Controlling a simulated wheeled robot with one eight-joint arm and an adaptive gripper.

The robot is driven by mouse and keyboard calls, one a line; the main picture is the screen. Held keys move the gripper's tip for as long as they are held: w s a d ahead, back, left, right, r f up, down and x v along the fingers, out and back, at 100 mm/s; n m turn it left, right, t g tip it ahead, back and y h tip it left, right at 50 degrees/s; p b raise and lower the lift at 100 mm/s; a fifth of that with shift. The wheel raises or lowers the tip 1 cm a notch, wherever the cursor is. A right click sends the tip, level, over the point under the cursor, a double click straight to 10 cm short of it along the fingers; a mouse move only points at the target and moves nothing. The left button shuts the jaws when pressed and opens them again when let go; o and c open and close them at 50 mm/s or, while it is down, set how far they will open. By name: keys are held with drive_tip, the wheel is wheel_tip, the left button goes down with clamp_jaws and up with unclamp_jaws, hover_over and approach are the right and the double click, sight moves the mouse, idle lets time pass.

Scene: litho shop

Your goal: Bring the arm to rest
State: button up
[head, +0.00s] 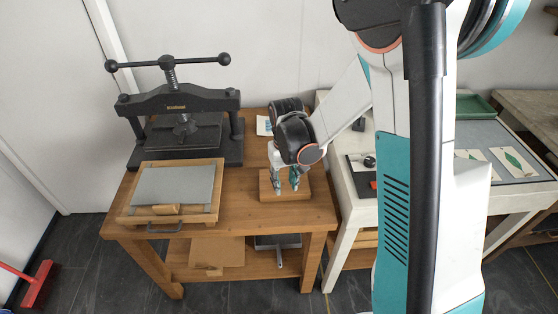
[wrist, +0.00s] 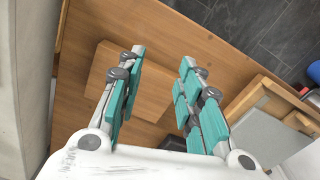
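My gripper (head: 285,184) hangs from my arm over the right part of the wooden table, pointing down. In the wrist view its two teal-padded fingers (wrist: 160,95) stand wide apart with nothing between them. A plain wooden block (head: 303,186) lies on the table just under and beside the fingers. The block also shows in the wrist view (wrist: 148,80), below the gap between the fingers. I cannot tell how much height lies between the fingertips and the block.
A black iron press (head: 178,110) stands at the table's back left. A wooden board with a grey slab (head: 175,186) lies in front of it. A white table (head: 347,200) with cards (head: 512,162) and a green tray (head: 470,106) stands right. A red broom (head: 40,285) is on the floor.

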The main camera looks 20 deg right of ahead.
drive_tip(key=s+r+t, duration=0.2)
drive_tip(key=s+r, duration=0.1)
drive_tip(key=r, duration=0.4)
drive_tip(key=s+r+t, duration=0.1)
drive_tip(key=s+r, duration=0.2)
drive_tip(key=r, duration=0.4)
drive_tip(key=s+r+t, duration=0.4)
drive_tip(key=s+r, duration=0.3)
drive_tip(key=s, duration=0.4)
drive_tip(key=shift+s, duration=0.25)
